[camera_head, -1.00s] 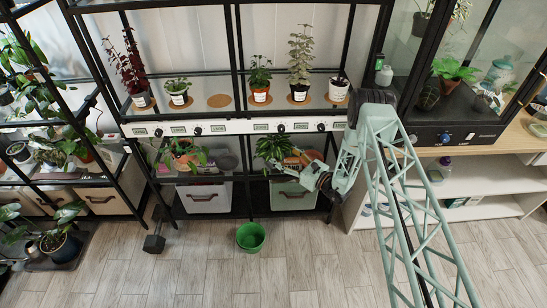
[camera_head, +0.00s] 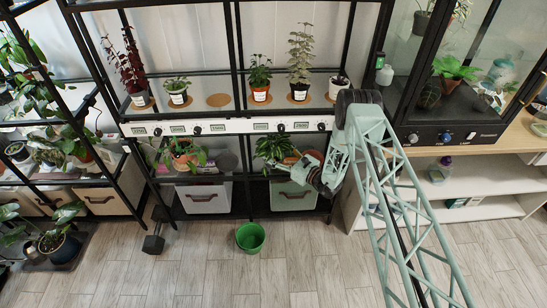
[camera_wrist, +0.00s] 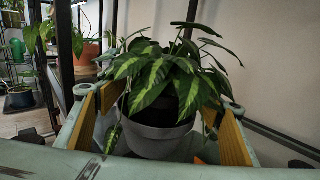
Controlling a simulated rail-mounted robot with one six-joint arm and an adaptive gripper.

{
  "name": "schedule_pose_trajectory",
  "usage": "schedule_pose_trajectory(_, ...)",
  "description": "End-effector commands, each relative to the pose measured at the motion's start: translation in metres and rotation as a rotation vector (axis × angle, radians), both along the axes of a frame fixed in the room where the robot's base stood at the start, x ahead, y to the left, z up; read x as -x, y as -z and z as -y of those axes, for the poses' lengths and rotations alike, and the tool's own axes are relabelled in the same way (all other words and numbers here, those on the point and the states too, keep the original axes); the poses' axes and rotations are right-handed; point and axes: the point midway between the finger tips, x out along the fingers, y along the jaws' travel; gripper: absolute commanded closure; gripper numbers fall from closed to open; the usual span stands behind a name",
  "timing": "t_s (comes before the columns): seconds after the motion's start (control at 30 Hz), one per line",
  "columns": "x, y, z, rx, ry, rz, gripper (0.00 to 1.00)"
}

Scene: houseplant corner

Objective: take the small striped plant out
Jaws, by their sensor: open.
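The small striped plant (camera_head: 273,147) sits in the lower shelf bay, below the dial panel. In the wrist view the plant (camera_wrist: 155,75) has dark green leaves with pale green stripes and stands upright in a round grey pot (camera_wrist: 158,138). My gripper (camera_wrist: 160,106) is open, with one yellow-padded finger on each side of the pot. Leaves hang over the pot rim and near the fingers. I cannot tell whether either pad touches the pot. In the head view my gripper (camera_head: 312,173) reaches into the bay from the right, its tips partly hidden.
A white dial panel (camera_head: 225,127) and the upper shelf with several potted plants lie above. A black shelf post (camera_head: 238,70) stands behind-left. A storage bin (camera_head: 293,197) is below.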

Motion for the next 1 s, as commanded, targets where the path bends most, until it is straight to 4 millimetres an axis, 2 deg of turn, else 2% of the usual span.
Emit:
schedule_pose_trajectory(0.3, 0.0001, 0.0, 0.0002, 0.0, 0.0, 0.0, 0.4)
schedule_pose_trajectory(0.63, 0.0001, 0.0001, 0.0002, 0.0, 0.0, 0.0, 0.68)
schedule_pose_trajectory(1.0, 0.0, -0.0011, 0.0001, 0.001, 0.0, 0.001, 0.69)
